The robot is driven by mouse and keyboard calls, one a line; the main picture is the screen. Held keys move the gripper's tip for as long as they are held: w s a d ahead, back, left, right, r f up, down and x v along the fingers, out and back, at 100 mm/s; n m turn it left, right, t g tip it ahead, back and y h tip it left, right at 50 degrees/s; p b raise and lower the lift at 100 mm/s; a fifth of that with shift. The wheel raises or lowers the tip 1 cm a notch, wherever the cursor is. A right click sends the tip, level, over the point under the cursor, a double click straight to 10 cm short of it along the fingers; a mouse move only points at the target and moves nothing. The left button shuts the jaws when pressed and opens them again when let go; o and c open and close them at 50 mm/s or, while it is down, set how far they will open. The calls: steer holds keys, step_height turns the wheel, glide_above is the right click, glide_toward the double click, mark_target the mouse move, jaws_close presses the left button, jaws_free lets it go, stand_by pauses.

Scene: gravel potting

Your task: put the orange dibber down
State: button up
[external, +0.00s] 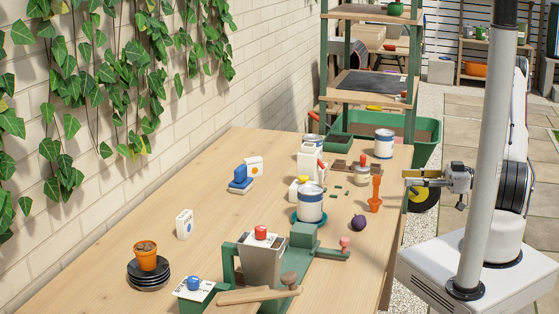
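The orange dibber (376,188) stands upright on the wooden table near its right edge, with a wider orange foot at the table surface. My gripper (406,179) is to the right of the dibber, pointing left, at about the table's right edge. A gap shows between the gripper and the dibber, and they do not touch. The two fingers look apart with nothing between them, though they are small in this view.
A dark purple round thing (359,222) lies left of the dibber. A white can (310,204) stands on a teal saucer further left. A small can (362,175) and brown tray (343,169) are behind. A green press-like stand (303,236) is in front.

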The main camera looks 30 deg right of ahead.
steer(key=shift+s+d, duration=0.35)
steer(key=shift+d, duration=0.15)
steer(key=shift+w, duration=0.15)
